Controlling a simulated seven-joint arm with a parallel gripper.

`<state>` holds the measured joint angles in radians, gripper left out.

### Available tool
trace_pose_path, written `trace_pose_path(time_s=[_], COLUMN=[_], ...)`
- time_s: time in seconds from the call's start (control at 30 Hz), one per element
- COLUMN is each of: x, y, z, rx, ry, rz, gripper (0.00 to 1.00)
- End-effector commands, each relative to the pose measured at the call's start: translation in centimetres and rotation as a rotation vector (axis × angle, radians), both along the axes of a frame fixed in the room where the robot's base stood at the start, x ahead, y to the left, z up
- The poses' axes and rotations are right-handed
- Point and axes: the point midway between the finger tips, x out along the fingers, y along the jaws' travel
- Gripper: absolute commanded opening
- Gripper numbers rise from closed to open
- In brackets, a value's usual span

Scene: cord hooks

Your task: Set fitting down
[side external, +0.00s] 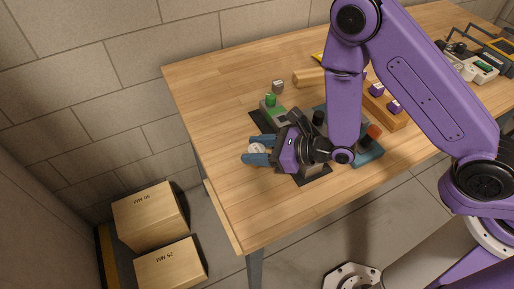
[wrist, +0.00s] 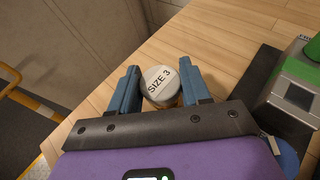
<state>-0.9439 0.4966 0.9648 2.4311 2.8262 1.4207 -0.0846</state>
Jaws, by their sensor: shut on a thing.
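The fitting (wrist: 160,80) is a round, pale piece marked "SIZE 3" on its top face. My gripper (wrist: 161,90) has its two blue fingers on either side of it and is shut on it. In the side external view the white top of the fitting (side external: 257,149) shows between the fingertips of my gripper (side external: 258,151), near the left edge of the wooden table (side external: 215,110). The fitting's lower part is mostly hidden, and I cannot tell whether it touches the table.
A green-and-grey device (side external: 273,110) stands on a dark mat just behind my gripper. The table's left corner area is clear.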

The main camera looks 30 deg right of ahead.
Motion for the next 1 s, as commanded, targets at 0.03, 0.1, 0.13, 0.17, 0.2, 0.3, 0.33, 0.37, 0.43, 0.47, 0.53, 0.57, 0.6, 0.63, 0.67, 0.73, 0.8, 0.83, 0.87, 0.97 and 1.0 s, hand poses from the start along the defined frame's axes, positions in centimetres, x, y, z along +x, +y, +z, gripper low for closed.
trace_pose_path(time_s=[0.03,0.1,0.13,0.17,0.2,0.3,0.33,0.37,0.43,0.47,0.53,0.57,0.6,0.63,0.67,0.73,0.8,0.83,0.87,0.97,1.0], x=[0.0,0.0,0.0,0.0,0.0,0.0,0.0,0.0,0.0,0.0,0.0,0.0,0.0,0.0,0.0,0.0,-0.1,-0.1,-0.1,-0.1,-0.1], y=[0.0,0.0,0.0,0.0,0.0,0.0,0.0,0.0,0.0,0.0,0.0,0.0,0.0,0.0,0.0,-0.1,-0.1,-0.1,-0.1,-0.2,-0.2], z=[0.0,0.0,0.0,0.0,-0.1,-0.4,-0.5,-0.5,-0.7,-0.8,-1.0,-1.1,-1.2,-1.2,-1.3,-1.3,-1.4,-1.4,-1.4,-1.5,-1.5], rx=[0.001,0.001,0.001,0.0,0.0,0.0,0.0,0.0,-0.001,-0.001,-0.001,-0.001,-0.001,-0.001,-0.002,-0.003,-0.005,-0.005,-0.005,-0.006,-0.006], ry=[-0.001,-0.001,-0.001,0.0,0.0,0.0,0.0,0.0,0.001,0.001,0.001,0.001,0.001,0.001,0.002,0.004,0.007,0.007,0.008,0.011,0.011], rz=[0.0,0.0,0.0,0.0,0.0,0.0,0.0,0.0,0.0,0.0,0.0,0.0,0.0,0.0,0.0,0.0,-0.002,-0.002,-0.002,-0.003,-0.003], gripper=[0.14,0.14,0.14,0.14,0.14,0.14,0.14,0.14,0.14,0.14,0.14,0.14,0.14,0.14,0.14,0.54,0.72,0.72,0.72,0.72,0.72])
